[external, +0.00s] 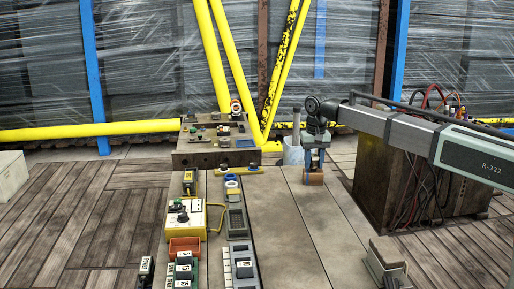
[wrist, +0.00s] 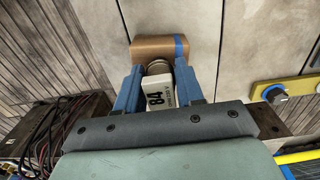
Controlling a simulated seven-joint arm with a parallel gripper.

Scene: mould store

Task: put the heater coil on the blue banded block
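The blue banded block (external: 316,178), brown with a blue band near one end, lies on the pale bench top below my gripper (external: 314,164). In the wrist view the block (wrist: 155,48) lies just beyond the fingertips, with its band toward the right. My gripper (wrist: 159,70) has its blue fingers on both sides of a white piece marked 84 with a metallic ring at its far end, which looks like the heater coil (wrist: 158,91). The fingers appear shut on it. Its ring overlaps the block's near edge in this view; whether they touch cannot be told.
A yellow meter box (external: 183,219), an orange bin (external: 184,247) and grey trays (external: 237,222) line the bench's left side. The bench top (external: 280,225) before the block is clear.

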